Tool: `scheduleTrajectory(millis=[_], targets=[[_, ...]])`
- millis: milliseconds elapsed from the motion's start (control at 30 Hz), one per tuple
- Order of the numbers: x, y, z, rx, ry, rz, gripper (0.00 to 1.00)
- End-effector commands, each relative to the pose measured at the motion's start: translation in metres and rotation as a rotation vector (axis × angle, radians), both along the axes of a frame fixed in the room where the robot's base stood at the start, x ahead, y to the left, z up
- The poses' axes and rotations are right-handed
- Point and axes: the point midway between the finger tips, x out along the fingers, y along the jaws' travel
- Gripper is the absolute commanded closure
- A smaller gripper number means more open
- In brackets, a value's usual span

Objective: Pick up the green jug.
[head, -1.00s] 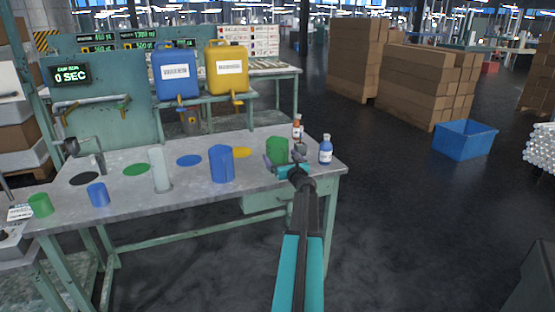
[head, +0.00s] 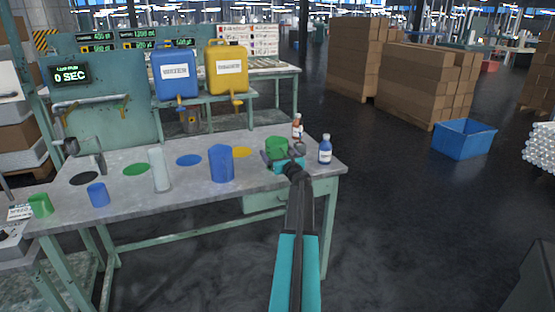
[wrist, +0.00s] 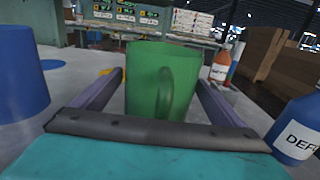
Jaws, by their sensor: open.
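The green jug (head: 277,144) stands upright near the right end of the grey table. In the wrist view the green jug (wrist: 160,80) fills the middle, its handle facing me. My gripper (wrist: 163,92) is open, with one finger on each side of the jug. I cannot tell whether the fingers touch it. In the head view my gripper (head: 277,157) covers the lower part of the jug.
A blue jug (head: 221,164) stands left of the gripper. A blue labelled bottle (head: 325,151) and an orange-red bottle (head: 297,129) stand close on the right. A clear cylinder (head: 159,170), a small blue cup (head: 98,195) and a small green cup (head: 40,205) are farther left.

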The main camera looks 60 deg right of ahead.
Motion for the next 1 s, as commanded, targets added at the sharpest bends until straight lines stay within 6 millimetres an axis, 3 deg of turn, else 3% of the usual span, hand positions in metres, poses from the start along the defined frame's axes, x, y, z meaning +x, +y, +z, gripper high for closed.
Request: scheduleTrajectory(millis=[100,367,733,1000], targets=[[0.000,0.000,0.000,0.000,0.000,0.000,0.08],[0.000,0.000,0.000,0.000,0.000,0.000,0.50],[0.000,0.000,0.005,-0.001,-0.001,0.000,0.50],[0.001,0.000,0.031,-0.002,-0.001,0.001,0.50]])
